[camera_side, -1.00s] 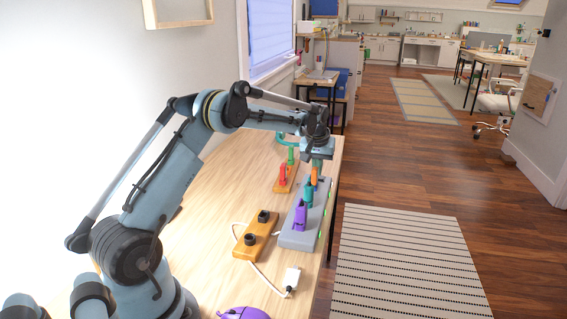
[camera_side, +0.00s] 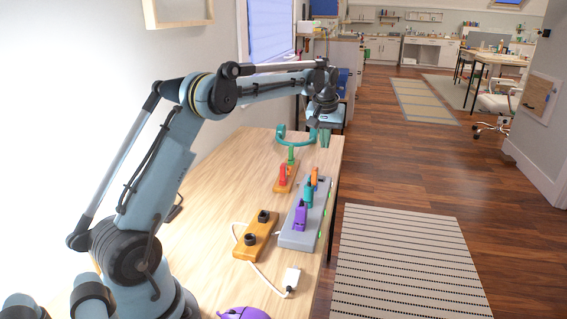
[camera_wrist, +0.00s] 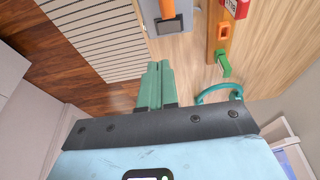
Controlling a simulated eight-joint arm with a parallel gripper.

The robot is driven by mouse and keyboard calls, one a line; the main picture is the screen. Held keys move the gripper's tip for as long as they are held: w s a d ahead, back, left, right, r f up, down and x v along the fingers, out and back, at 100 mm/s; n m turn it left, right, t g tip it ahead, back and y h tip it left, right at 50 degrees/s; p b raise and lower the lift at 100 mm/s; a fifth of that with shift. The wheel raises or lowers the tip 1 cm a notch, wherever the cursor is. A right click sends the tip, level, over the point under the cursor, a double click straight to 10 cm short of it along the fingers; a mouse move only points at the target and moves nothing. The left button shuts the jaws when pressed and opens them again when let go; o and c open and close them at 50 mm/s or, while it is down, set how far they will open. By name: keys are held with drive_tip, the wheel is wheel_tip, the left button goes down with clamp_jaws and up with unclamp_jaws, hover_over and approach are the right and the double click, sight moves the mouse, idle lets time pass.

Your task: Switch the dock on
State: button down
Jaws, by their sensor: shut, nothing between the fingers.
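The dock (camera_side: 301,239) is a long grey block near the right edge of the table. Purple (camera_side: 300,217), teal (camera_side: 308,195) and orange (camera_side: 314,177) pieces stand upright in a row on it. Small green lights show along its right side. Its far end also shows in the wrist view (camera_wrist: 150,14), with the orange piece (camera_wrist: 168,12) on it. I cannot make out a switch. My gripper (camera_side: 324,138) hangs above the table's far end, beyond and higher than the dock, apart from it. Its green fingers (camera_wrist: 157,85) are shut together and empty.
A wooden strip (camera_side: 281,187) with red and green pieces lies left of the dock. A teal hoop (camera_side: 296,143) stands behind it. A wooden block with black sockets (camera_side: 251,245), a white plug (camera_side: 291,278) and a purple object (camera_side: 243,313) lie nearer. The table's left middle is clear.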

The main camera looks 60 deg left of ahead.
drive_tip(key=shift+w+d+v, duration=0.1)
drive_tip(key=shift+v, duration=0.7)
drive_tip(key=shift+w+d+v, duration=0.1)
drive_tip(key=shift+w+v, duration=0.05)
drive_tip(key=shift+v, duration=0.65)
drive_tip(key=s+d+r+m+t+h, duration=0.1)
drive_tip(key=s+d+r+m+t, duration=0.3)
drive_tip(key=s+d, duration=0.85)
drive_tip(key=s+d+f+m+h, duration=0.1)
drive_tip(key=s+d+f+m, duration=0.3)
drive_tip(key=s+d+f, duration=0.4)
drive_tip(key=s+d, duration=0.1)
drive_tip(key=s, duration=0.2)
drive_tip(key=shift+s+d+m+t, duration=0.15)
drive_tip(key=shift+d+m+t, duration=0.15)
drive_tip(key=shift+m+t, duration=0.1)
